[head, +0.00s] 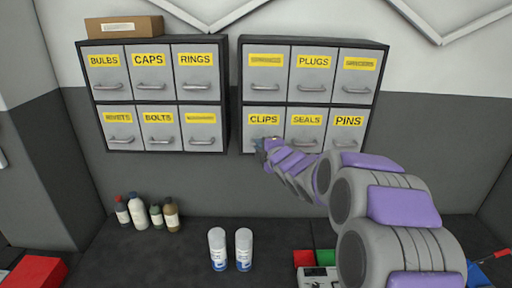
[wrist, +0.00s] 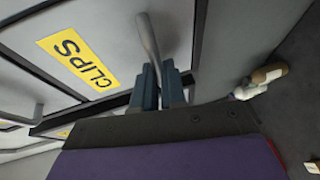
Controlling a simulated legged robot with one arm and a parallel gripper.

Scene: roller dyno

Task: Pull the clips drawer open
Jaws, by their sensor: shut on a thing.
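The clips drawer (head: 264,124) is the lower left drawer of the right wall cabinet, grey with a yellow CLIPS label. Its front looks flush with its neighbours. In the wrist view the drawer front (wrist: 110,30) fills the upper left, with its label turned on its side. My gripper (head: 262,146) is at this drawer, its arm reaching in from the lower right. In the wrist view my gripper (wrist: 160,85) has its two blue fingers shut on the metal bar handle (wrist: 148,40), one on each side. In the head view my gripper covers much of the handle.
The other drawers of the right cabinet, including SEALS (head: 306,124) and PLUGS (head: 314,70), are shut. A left cabinet (head: 228,100) hangs beside it with a cardboard box (head: 122,27) on top. Bottles (head: 139,212) and two spray cans (head: 218,250) stand on the dark counter below.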

